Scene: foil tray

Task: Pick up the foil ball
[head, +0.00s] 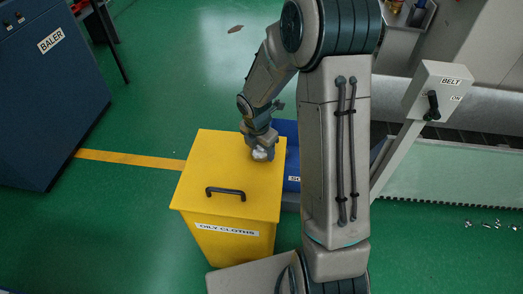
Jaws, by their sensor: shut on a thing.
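The foil ball (260,154) is a small, crumpled, silvery ball. It shows just under my gripper (261,148), over the right part of the yellow bin's flat lid (215,165). My gripper points down and is shut on the ball. Whether the ball touches the lid or hangs a little above it, I cannot tell. The fingertips are small and partly merge with the ball in this view.
The yellow bin is labelled "OILY CLOTHS" and has a black handle (225,192) on its lid. A blue container (291,160) stands behind my arm. A belt control post (436,90) is at right, a baler (50,90) at left.

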